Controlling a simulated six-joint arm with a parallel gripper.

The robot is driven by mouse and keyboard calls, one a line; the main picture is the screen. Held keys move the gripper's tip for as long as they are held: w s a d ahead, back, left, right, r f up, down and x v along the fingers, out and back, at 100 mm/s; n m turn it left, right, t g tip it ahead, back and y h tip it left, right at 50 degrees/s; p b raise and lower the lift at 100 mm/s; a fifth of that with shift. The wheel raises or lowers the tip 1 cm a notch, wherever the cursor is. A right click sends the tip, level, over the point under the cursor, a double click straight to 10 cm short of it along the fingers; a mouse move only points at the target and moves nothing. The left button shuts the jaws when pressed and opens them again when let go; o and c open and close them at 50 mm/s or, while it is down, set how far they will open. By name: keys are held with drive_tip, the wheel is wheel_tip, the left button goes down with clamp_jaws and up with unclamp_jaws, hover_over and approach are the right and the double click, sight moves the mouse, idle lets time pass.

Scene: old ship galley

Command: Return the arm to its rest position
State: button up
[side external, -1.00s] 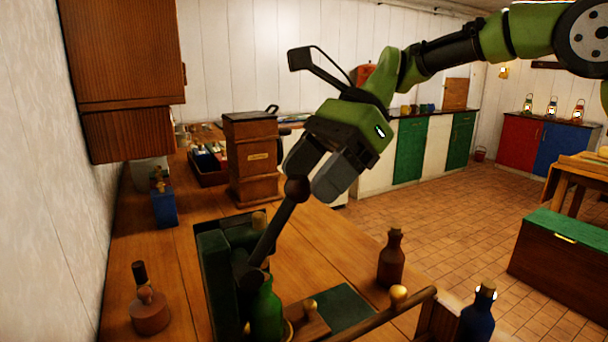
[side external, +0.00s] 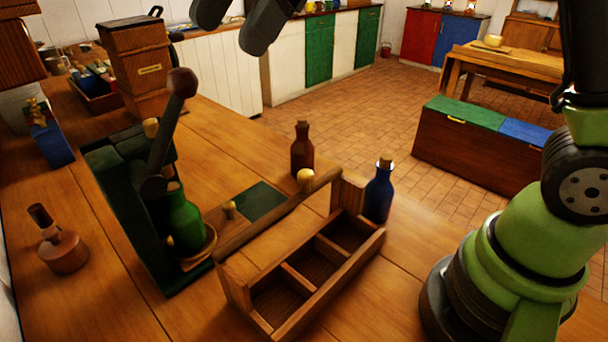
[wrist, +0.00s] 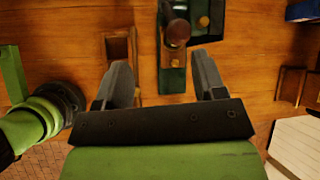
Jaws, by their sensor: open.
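My gripper (side external: 230,32) is at the top edge of the side external view, high above the counter. Its fingers are apart with nothing between them; the wrist view (wrist: 162,88) shows the same. Most of my arm between base and gripper is out of the side view. Below stands a dark green press (side external: 112,215) with a lever ending in a round brown knob (side external: 182,82), clear of the fingers. The lever points upward and leans slightly. A green bottle (side external: 184,222) stands in the press. In the wrist view the knob (wrist: 177,32) shows beyond the fingers.
A wooden divided carrier (side external: 282,325) with empty compartments stands in front of the press. A brown bottle (side external: 302,152) and a blue bottle (side external: 378,192) stand near it. A wooden stamp-like tool (side external: 62,252) is at left. A tall wooden box (side external: 140,70) stands behind the press.

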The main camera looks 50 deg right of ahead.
drive_tip(key=s+d+f+n+t+h, duration=0.1)
drive_tip(key=s+d+n+t+h, duration=0.2)
drive_tip(key=s, duration=0.6)
drive_tip(key=s+d+f+n+t+h, duration=0.2)
drive_tip(key=s+d+n, duration=0.6)
drive_tip(key=s, duration=0.1)
drive_tip(key=shift+d+f+n+t+h, duration=0.15)
drive_tip(key=shift+f+n+t+h, duration=0.15)
drive_tip(key=shift+t+h, duration=0.1)
